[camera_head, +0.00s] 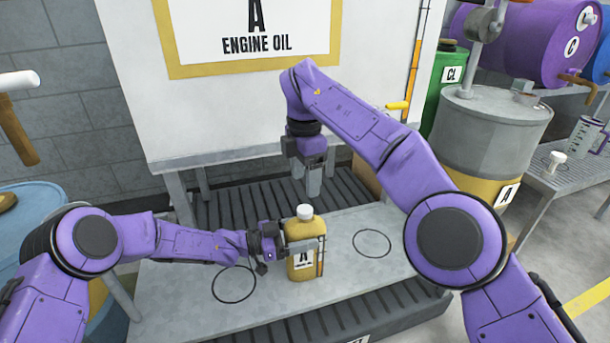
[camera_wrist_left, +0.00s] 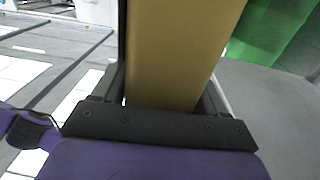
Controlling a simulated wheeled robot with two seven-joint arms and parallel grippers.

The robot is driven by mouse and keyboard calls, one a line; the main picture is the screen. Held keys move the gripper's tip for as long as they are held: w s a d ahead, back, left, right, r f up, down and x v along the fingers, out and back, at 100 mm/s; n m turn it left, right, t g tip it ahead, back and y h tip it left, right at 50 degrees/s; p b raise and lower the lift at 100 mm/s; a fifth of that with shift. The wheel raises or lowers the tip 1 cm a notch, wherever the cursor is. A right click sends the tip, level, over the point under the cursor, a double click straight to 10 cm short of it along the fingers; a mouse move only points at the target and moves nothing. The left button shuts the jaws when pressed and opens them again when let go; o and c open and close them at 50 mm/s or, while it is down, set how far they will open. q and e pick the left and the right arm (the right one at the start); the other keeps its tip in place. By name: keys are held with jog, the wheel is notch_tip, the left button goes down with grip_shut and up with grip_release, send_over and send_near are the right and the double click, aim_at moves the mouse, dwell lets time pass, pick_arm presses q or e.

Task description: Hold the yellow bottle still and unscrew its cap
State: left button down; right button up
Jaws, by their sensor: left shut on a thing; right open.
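The yellow bottle (camera_head: 304,250) stands upright on the grey bench, with a white label marked A on its front. Its white cap (camera_head: 305,212) sits on top. My left gripper (camera_head: 303,246) comes from the left and is shut around the bottle's body. In the left wrist view the bottle (camera_wrist_left: 178,55) fills the space between the fingers. My right gripper (camera_head: 312,182) is open and empty, pointing down. It appears above and behind the cap, apart from it; its fingers partly overlap each other in this view.
The grey bench (camera_head: 185,285) has black ring marks left (camera_head: 234,284) and right (camera_head: 371,243) of the bottle, both empty. A white board lettered ENGINE OIL (camera_head: 130,60) stands behind. A grey and yellow drum (camera_head: 490,130) and a green container (camera_head: 442,85) stand at right.

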aim_at(305, 209)
jog(key=m, duration=0.6)
jog(key=shift+f, duration=0.1)
notch_tip(305, 209, down, 8)
jog(key=shift+r, duration=0.1)
jog(key=shift+c, duration=0.3)
